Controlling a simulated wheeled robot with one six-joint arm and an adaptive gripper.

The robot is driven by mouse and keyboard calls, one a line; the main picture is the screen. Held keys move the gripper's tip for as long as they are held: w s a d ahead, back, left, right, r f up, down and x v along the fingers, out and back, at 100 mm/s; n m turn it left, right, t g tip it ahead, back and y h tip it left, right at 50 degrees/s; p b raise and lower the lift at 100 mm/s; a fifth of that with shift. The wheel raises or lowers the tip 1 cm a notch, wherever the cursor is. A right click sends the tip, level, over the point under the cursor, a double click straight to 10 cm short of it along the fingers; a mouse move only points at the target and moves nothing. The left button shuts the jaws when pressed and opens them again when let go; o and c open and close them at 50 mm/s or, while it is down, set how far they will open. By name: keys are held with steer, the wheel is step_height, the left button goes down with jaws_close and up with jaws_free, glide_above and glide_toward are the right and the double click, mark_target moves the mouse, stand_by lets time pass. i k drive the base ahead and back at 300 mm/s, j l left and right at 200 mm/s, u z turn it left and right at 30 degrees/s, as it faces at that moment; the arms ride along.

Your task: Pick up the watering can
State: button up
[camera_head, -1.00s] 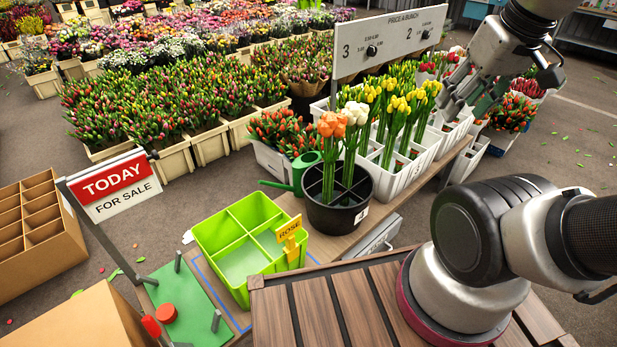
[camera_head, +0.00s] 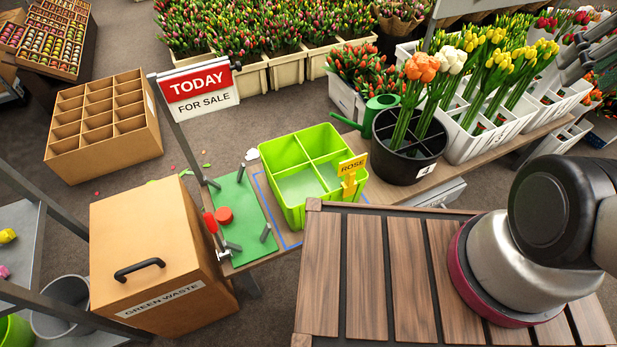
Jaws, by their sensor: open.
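The green watering can (camera_head: 372,112) stands on the wooden bench behind the black bucket (camera_head: 428,165). Its spout points left, and its right side is partly hidden by the bucket and the tulip stems. The bucket holds orange and white tulips. My gripper (camera_head: 574,68) shows only in part at the upper right edge, above the white crates of yellow tulips. It is open, well to the right of the can and apart from it.
A lime green divided crate (camera_head: 285,165) with a ROSE tag stands left of the bucket. A TODAY sign (camera_head: 199,87) rises on a post farther left. A green board with pegs (camera_head: 240,215) and a GREEN WASTE box (camera_head: 160,255) are at lower left. White crates (camera_head: 480,150) flank the bucket's right.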

mark_target(375, 105)
steer(key=i+l+u, duration=0.1)
steer(key=l+u, duration=0.2)
steer(key=u, duration=0.2)
steer(key=l+u, duration=0.3)
steer(key=u, duration=0.15)
steer(key=i+l+u, duration=0.1)
steer(key=l+u, duration=0.25)
steer(key=u, duration=0.15)
